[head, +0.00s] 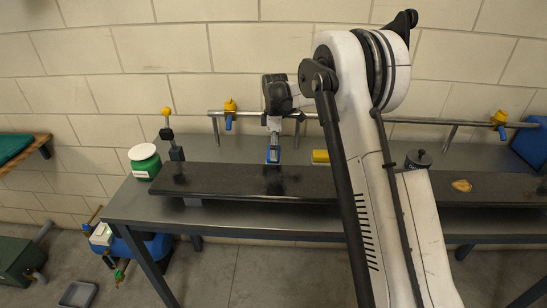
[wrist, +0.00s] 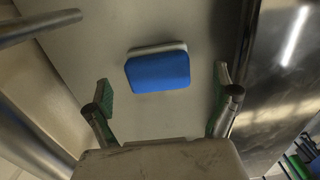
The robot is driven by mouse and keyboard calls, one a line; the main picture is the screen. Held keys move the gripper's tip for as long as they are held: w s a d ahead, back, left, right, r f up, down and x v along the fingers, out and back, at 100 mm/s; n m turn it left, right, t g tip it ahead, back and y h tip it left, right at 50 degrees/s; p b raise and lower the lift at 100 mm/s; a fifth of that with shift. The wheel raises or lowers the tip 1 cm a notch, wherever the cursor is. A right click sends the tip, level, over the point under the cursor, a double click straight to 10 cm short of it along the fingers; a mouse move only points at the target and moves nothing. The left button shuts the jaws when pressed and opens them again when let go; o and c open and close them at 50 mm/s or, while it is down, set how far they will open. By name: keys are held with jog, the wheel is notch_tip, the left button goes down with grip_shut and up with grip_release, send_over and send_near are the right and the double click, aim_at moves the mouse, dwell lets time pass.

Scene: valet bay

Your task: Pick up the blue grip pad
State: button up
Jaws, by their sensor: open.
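The blue grip pad (wrist: 158,72) lies flat on the grey surface in the wrist view, with a pale layer showing along its far edge. In the head view the blue pad (head: 272,156) is on the bench, behind the long dark board. My gripper (wrist: 163,95) is open, with its two green-padded fingers wide apart. In the wrist view the pad appears between and beyond the fingertips, touching neither. In the head view my gripper (head: 273,132) points down over the pad; the height of the gap is hard to tell.
A yellow block (head: 320,156) lies right of the pad. A metal rail (head: 360,118) with clamps runs behind. The long dark board (head: 225,182) lies in front. A green jar (head: 144,162) and yellow-knobbed post (head: 167,113) stand left; a dark pot (head: 418,160) is right.

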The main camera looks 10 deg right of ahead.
jog(key=f, duration=0.4)
jog(key=shift+w+f, duration=0.2)
jog(key=shift+f, duration=0.05)
jog(key=shift+c, duration=0.3)
jog(key=c, duration=1.3)
jog(key=shift+r, duration=0.15)
jog(key=shift+r, duration=0.55)
notch_tip(320, 180, up, 3)
jog(key=shift+f, duration=0.1)
jog(key=s+a+r, duration=0.2)
jog(key=a, duration=0.1)
jog(key=s+a+r, duration=0.2)
jog(key=a, duration=0.1)
jog(key=s+a+r+b, duration=0.1)
jog(key=s+a+r, duration=0.1)
jog(key=a+r, duration=0.1)
jog(key=shift+a, duration=0.55)
